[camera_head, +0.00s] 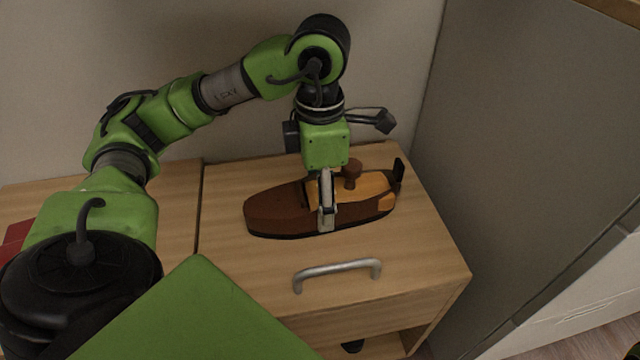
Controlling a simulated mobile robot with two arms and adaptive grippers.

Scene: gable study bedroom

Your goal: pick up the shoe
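The shoe (278,210) is a long brown shape with a rounded end at the left. It has a dark lower edge, an orange-tan top part, a brown knob and a black upright piece at its right end. It lies lengthwise on the wooden cabinet top (228,215). My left gripper (327,208) points down over its middle. One finger reaches down the shoe's near side, at or very near its surface. The other finger is hidden, so I cannot tell whether the grip is closed. My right gripper is out of view.
A red flat thing (15,240) lies at the far left. The cabinet top left of the shoe is clear.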

